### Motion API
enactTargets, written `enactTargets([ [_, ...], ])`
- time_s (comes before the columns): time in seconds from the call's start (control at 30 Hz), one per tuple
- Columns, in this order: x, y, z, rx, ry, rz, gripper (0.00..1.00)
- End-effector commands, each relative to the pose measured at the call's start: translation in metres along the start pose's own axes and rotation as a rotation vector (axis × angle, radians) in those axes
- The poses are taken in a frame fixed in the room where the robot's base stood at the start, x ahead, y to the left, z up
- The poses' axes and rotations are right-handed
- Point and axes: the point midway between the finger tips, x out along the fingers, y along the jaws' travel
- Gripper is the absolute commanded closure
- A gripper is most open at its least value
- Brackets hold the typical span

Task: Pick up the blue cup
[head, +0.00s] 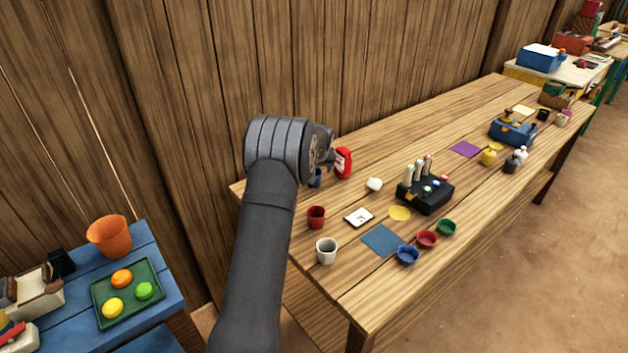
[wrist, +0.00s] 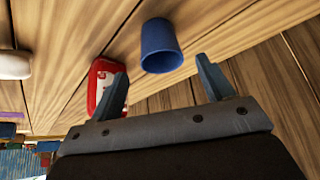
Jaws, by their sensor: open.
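The blue cup (wrist: 160,45) stands on the wooden table (wrist: 225,38) and shows whole in the wrist view, just beyond my fingertips and between their lines. In the head view only a part of the blue cup (head: 315,180) shows beside my wrist, which hides the rest. My gripper (wrist: 162,78) is open and empty, with its two fingers apart. A red bottle with a white label (wrist: 98,85) is close by the left finger and partly behind it. In the head view my gripper (head: 328,160) is at the table's far left end, near the red bottle (head: 344,162).
A white rounded object (head: 374,184), a red cup (head: 316,217) and a white cup (head: 326,251) stand nearby. Blue, red and green bowls (head: 407,255) sit near the front edge. A black caddy (head: 426,195) stands mid-table. The wooden wall (head: 380,60) is close behind.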

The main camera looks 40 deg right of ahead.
Motion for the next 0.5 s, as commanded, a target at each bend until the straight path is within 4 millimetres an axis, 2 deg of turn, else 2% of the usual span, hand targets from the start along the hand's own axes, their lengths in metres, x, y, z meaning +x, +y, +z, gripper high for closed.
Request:
enactTargets([
  [0.1, 0.013, 0.000, 0.000, 0.000, 0.000, 0.000, 0.26],
  [0.33, 0.025, -0.001, 0.000, 0.000, 0.000, 0.000, 0.26],
  [0.5, 0.048, -0.003, 0.000, -0.001, -0.001, -0.001, 0.26],
])
